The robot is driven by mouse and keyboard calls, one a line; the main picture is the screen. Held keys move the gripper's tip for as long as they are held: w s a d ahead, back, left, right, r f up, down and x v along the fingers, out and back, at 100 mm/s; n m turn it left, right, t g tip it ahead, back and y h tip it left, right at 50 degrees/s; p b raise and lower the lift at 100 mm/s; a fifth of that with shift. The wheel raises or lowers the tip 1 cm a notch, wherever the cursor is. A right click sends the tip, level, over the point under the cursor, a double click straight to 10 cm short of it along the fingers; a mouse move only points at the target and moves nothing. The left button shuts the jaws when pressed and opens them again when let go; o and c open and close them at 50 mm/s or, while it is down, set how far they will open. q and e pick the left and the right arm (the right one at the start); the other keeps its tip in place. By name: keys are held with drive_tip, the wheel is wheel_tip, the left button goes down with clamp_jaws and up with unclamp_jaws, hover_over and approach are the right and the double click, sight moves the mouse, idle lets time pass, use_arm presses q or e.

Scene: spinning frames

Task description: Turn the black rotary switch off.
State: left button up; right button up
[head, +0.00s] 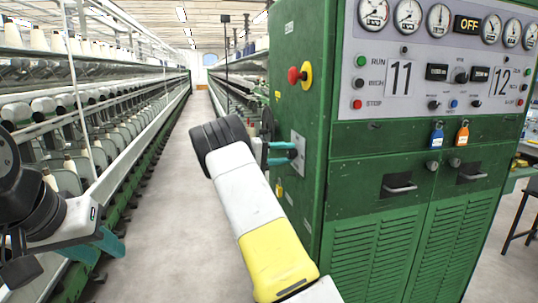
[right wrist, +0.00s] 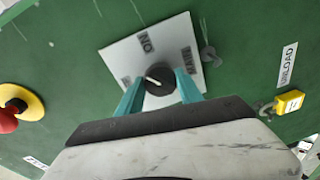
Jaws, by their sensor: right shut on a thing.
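The black rotary switch (right wrist: 158,78) sits on a white square plate (right wrist: 122,57) on the side of the green cabinet. Its white mark slants toward the upper left in the right wrist view, roughly toward a small label too blurred to read. My right gripper (right wrist: 160,90) is shut on the switch, one teal finger on each side. In the head view my right gripper (head: 283,153) reaches the plate (head: 298,147), and the knob is largely hidden. My left gripper (head: 108,246) hangs low at the left, away from the cabinet.
A red emergency knob on yellow (head: 300,75) sits above the plate. The cabinet front (head: 428,150) has gauges and a display reading "OFF" (head: 468,24). Spinning frames (head: 90,130) line the left; the aisle floor (head: 165,180) is clear.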

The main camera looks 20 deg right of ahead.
drive_tip(key=n, duration=0.5)
drive_tip(key=shift+g, duration=0.3)
drive_tip(key=n, duration=0.4)
drive_tip(key=shift+w+n+g, duration=0.1)
drive_tip(key=shift+n+g, duration=0.2)
drive_tip(key=shift+n, duration=0.1)
drive_tip(key=shift+f, duration=0.1)
drive_tip(key=o, duration=1.3)
drive_tip(key=shift+o, duration=0.2)
drive_tip(key=a, duration=0.7)
drive_tip(key=shift+w+a+r, duration=0.25)
drive_tip(key=shift+a+r, duration=0.15)
